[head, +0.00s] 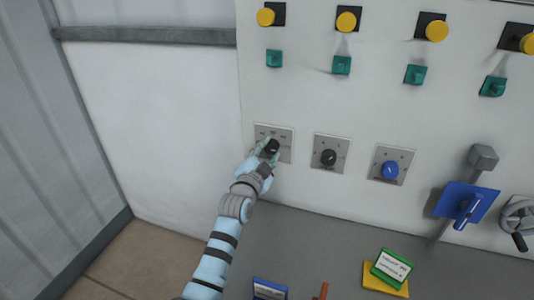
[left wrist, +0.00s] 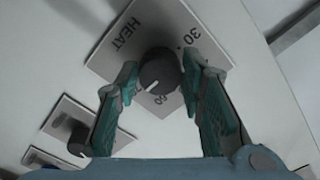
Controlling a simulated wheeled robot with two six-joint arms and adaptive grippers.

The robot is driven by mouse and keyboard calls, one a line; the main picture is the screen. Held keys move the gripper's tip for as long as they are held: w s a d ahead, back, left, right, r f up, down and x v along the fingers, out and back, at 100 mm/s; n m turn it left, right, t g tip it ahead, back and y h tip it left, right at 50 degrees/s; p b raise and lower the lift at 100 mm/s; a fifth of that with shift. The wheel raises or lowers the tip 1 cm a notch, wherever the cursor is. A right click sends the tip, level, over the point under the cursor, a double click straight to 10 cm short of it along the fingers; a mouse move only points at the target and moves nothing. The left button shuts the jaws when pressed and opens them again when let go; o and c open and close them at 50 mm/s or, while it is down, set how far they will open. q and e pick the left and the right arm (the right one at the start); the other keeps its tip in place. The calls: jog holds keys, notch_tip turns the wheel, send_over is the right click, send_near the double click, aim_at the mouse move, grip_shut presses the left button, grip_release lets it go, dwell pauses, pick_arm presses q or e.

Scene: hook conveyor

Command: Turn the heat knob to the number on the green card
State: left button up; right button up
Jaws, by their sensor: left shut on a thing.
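The heat knob (left wrist: 160,72) is black and round, on a grey plate marked HEAT (left wrist: 125,38), with 30 and 60 legible in the left wrist view. Its white pointer line faces the lower left of that picture, near the 60. My left gripper (head: 268,148) is at this knob, the leftmost of the row in the head view. In the left wrist view its two teal fingers (left wrist: 164,88) are closed on opposite sides of the knob. The green card (head: 393,267) leans at the lower right of the head view; its writing is too small to read. My right gripper is out of view.
To the right are another black knob (head: 329,157), a blue knob (head: 390,170), a blue lever plate (head: 466,204) and a handwheel (head: 519,217). Yellow buttons (head: 346,21) and teal switches (head: 341,65) sit above. A yellow block (head: 377,287) and a blue card (head: 268,290) lie below.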

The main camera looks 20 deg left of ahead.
pick_arm(q)
jog(key=shift+f, duration=0.1)
jog(key=o, duration=1.2)
jog(key=shift+c, duration=0.2)
jog(key=s, duration=1.2)
jog(key=shift+a, duration=0.35)
